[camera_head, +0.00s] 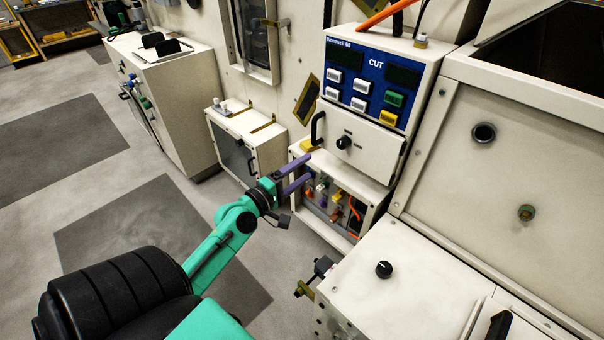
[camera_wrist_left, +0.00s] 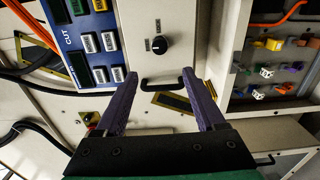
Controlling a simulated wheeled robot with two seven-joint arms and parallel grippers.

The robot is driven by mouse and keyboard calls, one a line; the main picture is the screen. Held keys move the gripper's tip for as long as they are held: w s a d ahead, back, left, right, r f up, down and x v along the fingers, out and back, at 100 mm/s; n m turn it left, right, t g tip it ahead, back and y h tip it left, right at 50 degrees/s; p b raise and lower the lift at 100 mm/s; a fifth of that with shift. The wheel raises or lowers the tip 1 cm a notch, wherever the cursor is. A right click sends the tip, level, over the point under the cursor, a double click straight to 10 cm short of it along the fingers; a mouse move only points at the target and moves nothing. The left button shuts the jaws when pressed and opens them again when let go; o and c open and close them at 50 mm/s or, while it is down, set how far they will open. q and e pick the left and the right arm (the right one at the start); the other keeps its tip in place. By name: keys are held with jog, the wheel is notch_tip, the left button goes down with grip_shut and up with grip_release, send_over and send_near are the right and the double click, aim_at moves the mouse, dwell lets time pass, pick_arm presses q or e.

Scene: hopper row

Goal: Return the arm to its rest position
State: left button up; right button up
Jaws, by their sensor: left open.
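My left arm, teal with a black joint, comes in from the lower left in the head view. Its left gripper (camera_head: 296,172) has two purple fingers spread apart with nothing between them. It is in front of the cream cabinet, just below and left of the drawer front (camera_head: 355,146) with a black knob. In the left wrist view the open gripper (camera_wrist_left: 158,85) frames the black drawer handle (camera_wrist_left: 163,80), which shows beyond the fingers. Whether a finger touches the cabinet cannot be told. My right gripper is not in view.
A blue CUT panel (camera_head: 367,83) with several buttons is above the drawer. An open bay (camera_head: 332,200) with coloured connectors is below it. A cream counter (camera_head: 400,285) with a black knob stands at the lower right. Grey floor (camera_head: 120,215) lies open to the left.

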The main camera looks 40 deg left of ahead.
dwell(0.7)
pick_arm(q)
jog(key=s+a+f+m+g+y+p, duration=0.1)
jog(key=s+f+m+g, duration=0.3)
jog(key=f, duration=1.1)
jog(key=s+a+f+m+g+y, duration=0.15)
jog(key=s+f+g, duration=0.3)
jog(key=f, duration=1.05)
jog(key=s+d+f+m+g, duration=0.2)
jog(key=s+f, duration=0.4)
jog(key=s, duration=0.3)
jog(key=s+d+f+m+g, duration=0.3)
jog(key=s+f+m, duration=0.3)
jog(key=s, duration=0.3)
jog(key=s+d+f+m+g+p, duration=0.1)
jog(key=s+d+f+m+g, duration=0.2)
jog(key=s, duration=0.7)
notch_tip(320, 180, down, 4)
jog(key=d+m, duration=0.1)
jog(key=m, duration=0.1)
jog(key=shift+r+m, duration=0.15)
jog(key=shift+m, duration=0.2)
